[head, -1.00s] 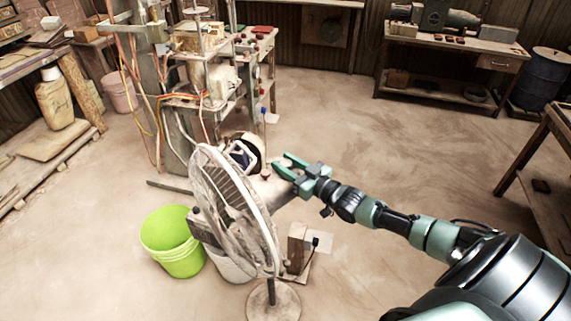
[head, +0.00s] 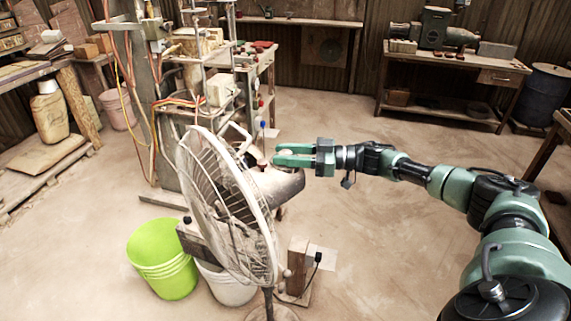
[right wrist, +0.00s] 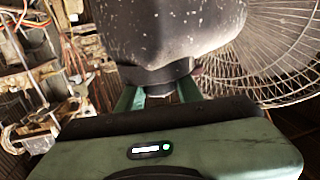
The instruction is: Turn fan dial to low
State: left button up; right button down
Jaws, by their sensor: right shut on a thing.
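The standing fan has a round wire cage (head: 225,205) and a grey-brown motor housing (head: 280,188) behind it. My right gripper (head: 278,155) is at the top of the housing, its fingers reaching in from the right. It is shut on the fan dial, a small part at the housing that is mostly hidden by the fingers. In the right wrist view the dusty dark housing (right wrist: 165,30) fills the top middle, with the gripper (right wrist: 158,95) closed around the short piece at its end. The dial's setting cannot be read. My left gripper is not in view.
A green bucket (head: 162,260) and a white bucket (head: 228,288) stand by the fan. A wooden block (head: 297,262) stands right of its pole. The press rack (head: 200,95) with cables is close behind. Open floor lies between the fan and the back bench (head: 455,65).

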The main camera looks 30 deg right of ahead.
jog(key=shift+n+g+y+b, duration=0.6)
jog(key=shift+n+g+b, duration=0.1)
jog(key=shift+n+g, duration=0.15)
jog(key=shift+r, duration=0.1)
jog(key=c, duration=0.9)
grip_release()
jog(key=shift+s+d, duration=0.15)
jog(key=shift+d, duration=0.15)
jog(key=b+v, duration=0.2)
jog(key=v, duration=0.5)
jog(key=shift+d, duration=0.1)
